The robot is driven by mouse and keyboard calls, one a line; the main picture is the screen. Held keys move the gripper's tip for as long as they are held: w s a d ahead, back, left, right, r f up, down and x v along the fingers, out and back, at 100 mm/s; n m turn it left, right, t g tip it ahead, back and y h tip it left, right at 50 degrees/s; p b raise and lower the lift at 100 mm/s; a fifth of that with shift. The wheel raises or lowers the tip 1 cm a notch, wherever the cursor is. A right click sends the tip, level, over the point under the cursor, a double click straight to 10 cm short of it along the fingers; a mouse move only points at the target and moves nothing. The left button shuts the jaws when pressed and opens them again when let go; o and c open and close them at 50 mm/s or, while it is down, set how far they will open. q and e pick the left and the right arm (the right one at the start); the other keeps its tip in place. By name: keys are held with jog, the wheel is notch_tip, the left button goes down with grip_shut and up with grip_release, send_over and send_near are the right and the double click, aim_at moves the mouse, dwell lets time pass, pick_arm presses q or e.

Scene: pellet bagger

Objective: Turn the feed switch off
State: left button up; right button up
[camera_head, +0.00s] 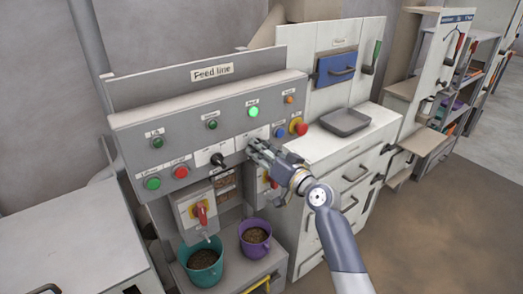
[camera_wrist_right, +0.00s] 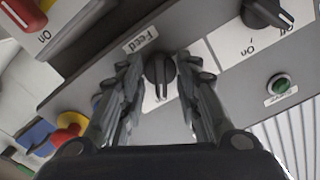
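The feed switch (camera_wrist_right: 159,72) is a black rotary knob under a "Feed" label in the right wrist view. Its pale pointer line faces down in that picture. My right gripper (camera_wrist_right: 160,62) is open, with one finger on each side of the knob and a small gap visible on both sides. In the head view my right gripper (camera_head: 258,151) is at the lower part of the grey feed line panel (camera_head: 135,119) and hides most of this switch. The green feed lamp (camera_head: 253,112) above it looks lit. My left gripper is out of view.
A second black rotary switch (camera_head: 218,160) is left of my gripper; in the wrist view it shows at upper right (camera_wrist_right: 266,12). A red-and-yellow button (camera_head: 298,127) and blue button (camera_head: 280,132) are close on the right. Teal (camera_head: 203,275) and purple (camera_head: 255,249) buckets stand below.

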grip_shut()
jog(key=shift+d+f+n+b, duration=0.1)
jog(key=shift+n+b, duration=4.3)
jog(key=shift+n, duration=1.5)
